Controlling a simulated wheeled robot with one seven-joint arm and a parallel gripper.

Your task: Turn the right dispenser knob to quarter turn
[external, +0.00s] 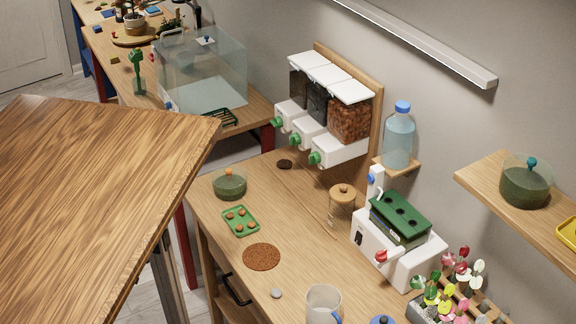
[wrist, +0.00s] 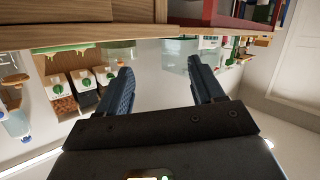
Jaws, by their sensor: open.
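The dispenser unit hangs on a wooden backboard on the wall, with three clear bins side by side. The right dispenser (external: 349,119) holds brown pellets, and its green knob (external: 315,158) sticks out from a white housing. In the upside-down wrist view this right dispenser (wrist: 64,104) is leftmost, with a green knob (wrist: 58,89). The knob's exact angle is too small to tell. My gripper (wrist: 161,64) is open and empty, in the air well away from the dispensers, which lie left of its fingers. The external view does not show my gripper.
The middle knob (external: 295,139) and left knob (external: 277,122) sit close beside the right one. Below is a wooden worktop (external: 290,230) with a lidded green pot (external: 229,184) and a wooden-topped jar (external: 343,193). A large wooden surface (external: 90,190) fills the left foreground.

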